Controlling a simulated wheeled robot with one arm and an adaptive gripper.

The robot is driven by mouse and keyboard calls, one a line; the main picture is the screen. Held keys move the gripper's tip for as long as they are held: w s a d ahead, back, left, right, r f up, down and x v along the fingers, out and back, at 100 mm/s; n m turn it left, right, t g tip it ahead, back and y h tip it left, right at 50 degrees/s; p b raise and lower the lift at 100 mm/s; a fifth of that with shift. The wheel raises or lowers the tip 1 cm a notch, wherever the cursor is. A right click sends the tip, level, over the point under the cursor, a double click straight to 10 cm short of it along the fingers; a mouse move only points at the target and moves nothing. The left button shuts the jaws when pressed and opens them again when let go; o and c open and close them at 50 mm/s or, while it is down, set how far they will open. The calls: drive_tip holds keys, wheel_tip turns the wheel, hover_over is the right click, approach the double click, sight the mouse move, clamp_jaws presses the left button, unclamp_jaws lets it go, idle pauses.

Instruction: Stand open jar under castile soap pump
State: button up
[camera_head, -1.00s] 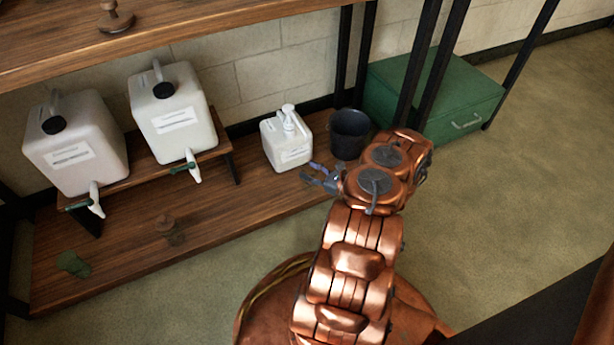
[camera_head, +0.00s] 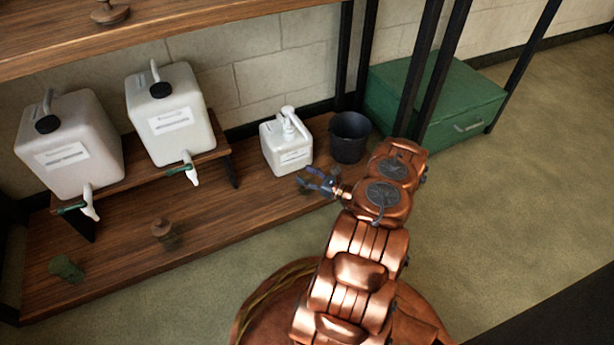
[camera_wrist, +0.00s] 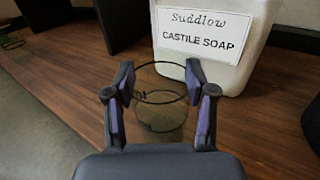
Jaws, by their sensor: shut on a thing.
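The castile soap jug (camera_head: 285,152) is a white container with a pump on top, on the low wooden shelf. Its label, reading "CASTILE SOAP", faces me in the wrist view (camera_wrist: 203,40). My gripper (camera_head: 318,182) is in front of the jug, to its lower right in the head view. In the wrist view my gripper (camera_wrist: 160,84) is shut on a clear open glass jar (camera_wrist: 161,115), one finger on each side of its rim. The jar is just in front of the jug; I cannot tell whether its base touches the shelf. The pump spout is outside the wrist view.
A dark bucket (camera_head: 349,138) stands right of the jug. Two large white jugs with taps (camera_head: 70,148) (camera_head: 170,112) stand on a riser to the left. Black posts rise at the right.

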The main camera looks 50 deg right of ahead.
drive_tip(key=shift+f, duration=0.15)
drive_tip(key=o, duration=1.4)
